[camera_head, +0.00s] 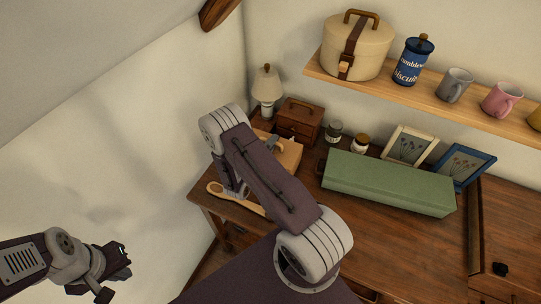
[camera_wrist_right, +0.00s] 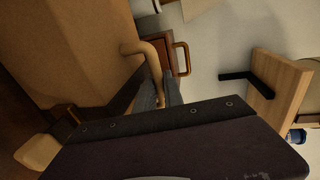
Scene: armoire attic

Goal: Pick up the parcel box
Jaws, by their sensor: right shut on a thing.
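The parcel box (camera_head: 289,157) is a tan cardboard box at the back left of the wooden desk, partly hidden behind my right arm. In the right wrist view its brown side (camera_wrist_right: 65,45) fills the upper left. A curved tan handle (camera_wrist_right: 146,52) stands out from it. My right gripper (camera_head: 272,144) is at the top of the box; in the right wrist view its grey fingers (camera_wrist_right: 158,93) are shut on the handle. Whether the box touches the desk is hidden. My left gripper (camera_head: 124,252) is far from the desk, low on the left; its jaw gap is unclear.
A small wooden chest (camera_head: 299,119), a lamp (camera_head: 267,88) and jars (camera_head: 334,131) stand behind the box. A long green box (camera_head: 388,182) is to the right. A shelf (camera_head: 420,98) runs above.

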